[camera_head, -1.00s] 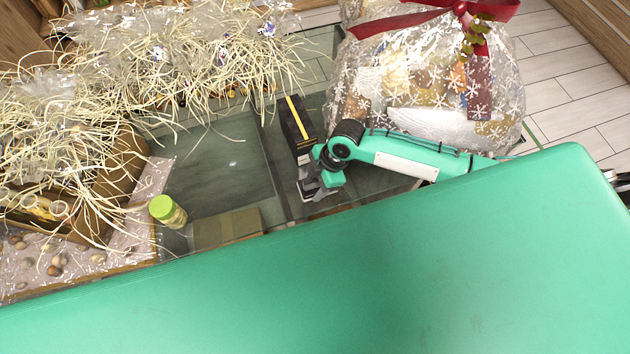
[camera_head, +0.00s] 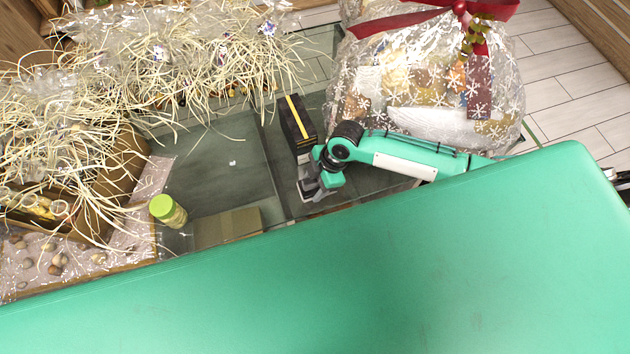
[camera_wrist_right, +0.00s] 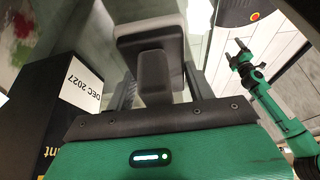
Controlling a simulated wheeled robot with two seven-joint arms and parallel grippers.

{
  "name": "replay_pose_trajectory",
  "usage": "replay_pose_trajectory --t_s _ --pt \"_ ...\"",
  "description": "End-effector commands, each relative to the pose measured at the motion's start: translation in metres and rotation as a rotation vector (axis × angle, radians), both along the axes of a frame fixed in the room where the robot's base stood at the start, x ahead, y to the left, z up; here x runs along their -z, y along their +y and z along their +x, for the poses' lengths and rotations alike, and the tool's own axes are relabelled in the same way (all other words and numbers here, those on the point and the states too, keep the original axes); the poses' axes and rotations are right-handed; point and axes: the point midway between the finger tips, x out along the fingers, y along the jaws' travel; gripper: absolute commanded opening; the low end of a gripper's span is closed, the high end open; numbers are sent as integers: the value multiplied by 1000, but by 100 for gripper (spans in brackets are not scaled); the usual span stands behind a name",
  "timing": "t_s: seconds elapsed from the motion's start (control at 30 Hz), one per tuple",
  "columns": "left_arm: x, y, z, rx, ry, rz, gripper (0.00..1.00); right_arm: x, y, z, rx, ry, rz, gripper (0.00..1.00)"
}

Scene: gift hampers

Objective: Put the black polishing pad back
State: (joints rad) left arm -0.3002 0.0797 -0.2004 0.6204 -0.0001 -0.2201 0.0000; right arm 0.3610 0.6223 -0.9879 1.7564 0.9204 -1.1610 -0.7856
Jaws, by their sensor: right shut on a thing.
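My right gripper (camera_head: 308,190) is low over the glass counter, just in front of a black box with a yellow stripe. In the right wrist view, the right gripper (camera_wrist_right: 158,92) is shut on a dark block, which I take to be the black polishing pad (camera_wrist_right: 153,74). A wider light grey part sits at the block's far end. In the head view the pad is hard to make out at the gripper. I cannot tell if it touches the counter. My left gripper (camera_wrist_right: 238,50) shows small in the wrist view, looks open and empty, and is outside the head view.
The black box (camera_head: 297,124) stands close beside the right gripper; its "DEC 2027" label shows in the wrist view. A large wrapped hamper (camera_head: 425,95) is behind my right arm. A green-capped jar (camera_head: 167,211) and straw-filled hampers (camera_head: 60,120) are left.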

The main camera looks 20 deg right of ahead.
Motion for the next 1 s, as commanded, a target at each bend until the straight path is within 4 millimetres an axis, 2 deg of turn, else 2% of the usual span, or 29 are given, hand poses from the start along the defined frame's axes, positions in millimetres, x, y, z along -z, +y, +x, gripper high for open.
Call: replay_pose_trajectory --t_s 0.6,0.63,0.73,1.0 --pt "-1 0 0 0 0 0 78 3 0 0 0 0 0 34" --pt "-1 0 0 0 0 0 78 3 0 0 0 0 1 58" --pt "-1 0 0 0 0 0 78 3 0 0 0 0 0 78" --pt "-1 0 0 -1 0 0 78 3 0 0 0 0 0 80"
